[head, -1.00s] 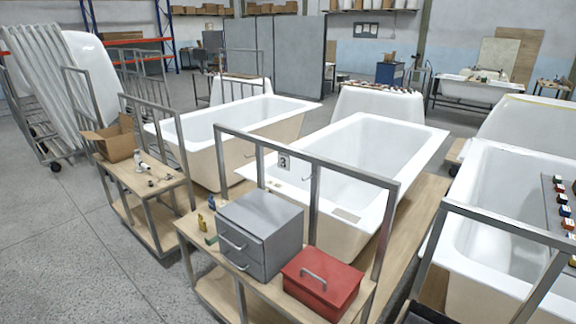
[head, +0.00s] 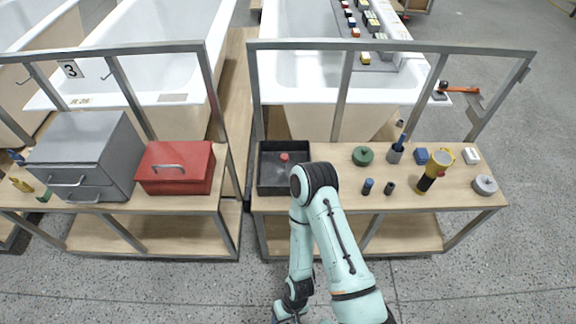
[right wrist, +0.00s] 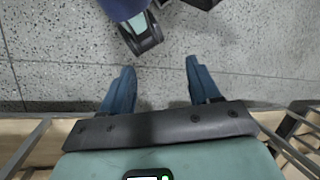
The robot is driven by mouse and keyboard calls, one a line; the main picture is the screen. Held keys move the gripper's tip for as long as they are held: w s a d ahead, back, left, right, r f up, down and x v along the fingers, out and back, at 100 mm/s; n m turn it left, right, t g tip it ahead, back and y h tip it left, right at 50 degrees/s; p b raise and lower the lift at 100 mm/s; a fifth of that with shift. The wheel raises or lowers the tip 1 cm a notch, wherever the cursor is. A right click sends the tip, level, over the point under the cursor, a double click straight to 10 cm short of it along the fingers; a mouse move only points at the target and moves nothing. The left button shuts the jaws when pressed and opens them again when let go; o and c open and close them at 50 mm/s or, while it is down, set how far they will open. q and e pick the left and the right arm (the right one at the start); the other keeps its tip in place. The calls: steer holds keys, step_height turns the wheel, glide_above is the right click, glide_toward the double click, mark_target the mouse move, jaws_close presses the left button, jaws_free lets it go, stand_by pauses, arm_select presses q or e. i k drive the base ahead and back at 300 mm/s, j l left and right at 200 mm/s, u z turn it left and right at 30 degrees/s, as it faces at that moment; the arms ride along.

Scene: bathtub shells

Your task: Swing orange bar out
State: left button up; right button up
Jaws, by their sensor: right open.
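The orange bar (head: 462,90) is at the far right of the head view, beside the right end of the rail frame. It sticks out to the right from a small dark fitting (head: 440,86) close to the tub's edge. My right arm bends above the bench's front edge in the head view, with its end down at the bottom edge, far from the bar. In the right wrist view my right gripper (right wrist: 160,66) has two blue fingers wide apart, empty, over grey floor. My left gripper is not in view.
A wooden bench (head: 330,203) with a metal rail frame (head: 390,46) stands ahead. A red box (head: 176,168) is left. Floor is clear on the right.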

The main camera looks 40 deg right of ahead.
mark_target(458, 89)
steer(key=z, duration=2.5)
steer(key=l+u, duration=0.1)
steer(key=u, duration=0.3)
steer(key=i+l+u, duration=0.1)
steer(key=u, duration=0.35)
steer(key=l+u, duration=0.2)
steer(key=u, duration=0.2)
steer(key=l+u, duration=0.35)
steer(key=l, duration=0.15)
steer(key=k+l+u, duration=0.15)
steer(key=l+u, duration=0.2)
steer(key=k+l+u, duration=0.1)
steer(key=l, duration=0.3)
steer(key=k+l, duration=0.1)
steer(key=l, duration=0.3)
steer(key=k+l+u, duration=0.15)
steer(key=l, duration=0.25)
steer(key=k+l, duration=0.1)
steer(key=l, duration=0.25)
steer(key=k+l, duration=0.1)
steer(key=l, duration=0.3)
steer(key=k+l, duration=0.1)
steer(key=l, duration=0.25)
